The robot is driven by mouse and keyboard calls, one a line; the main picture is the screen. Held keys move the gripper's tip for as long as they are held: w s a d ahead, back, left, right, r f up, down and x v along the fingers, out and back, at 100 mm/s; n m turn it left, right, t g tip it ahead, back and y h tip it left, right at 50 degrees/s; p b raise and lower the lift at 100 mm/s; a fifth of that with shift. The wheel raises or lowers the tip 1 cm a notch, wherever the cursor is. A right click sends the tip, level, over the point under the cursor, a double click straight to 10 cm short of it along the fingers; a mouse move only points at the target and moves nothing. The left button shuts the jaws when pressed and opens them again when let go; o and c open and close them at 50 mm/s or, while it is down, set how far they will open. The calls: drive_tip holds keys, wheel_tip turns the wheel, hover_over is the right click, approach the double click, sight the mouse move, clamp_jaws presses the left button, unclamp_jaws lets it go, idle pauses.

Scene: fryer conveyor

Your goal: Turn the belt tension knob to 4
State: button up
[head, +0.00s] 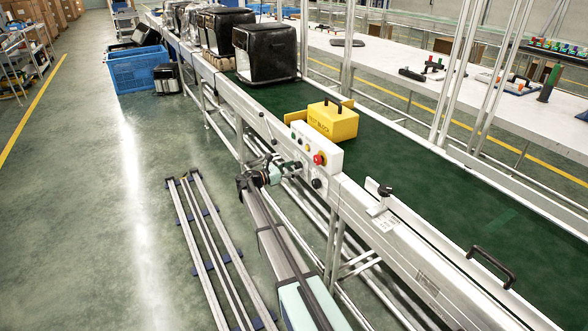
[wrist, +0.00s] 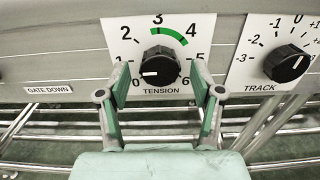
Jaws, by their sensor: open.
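The tension knob (wrist: 161,66) is a round black knob on a white dial plate (wrist: 114,28) in the wrist view. The dial runs from 0 at lower left over 3 at the top to 6 at lower right, with a green arc from about 3 to 4. The knob's white mark points to the lower left, near 0. My gripper (wrist: 161,78) is open, its two green fingers below and to either side of the knob, with no visible grip on it. In the head view my gripper (head: 290,168) is at the conveyor's side rail, largely hiding the knob.
A track knob (wrist: 287,62) sits right of the tension dial; a "GATE DOWN" label (wrist: 49,89) is at left. The white control box (head: 316,146) with a red button (head: 319,159) stands above. A yellow block (head: 333,121) lies on the green belt (head: 420,165).

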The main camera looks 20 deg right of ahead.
drive_tip(key=shift+d, duration=0.25)
drive_tip(key=c, duration=1.2)
drive_tip(key=shift+o, duration=0.2)
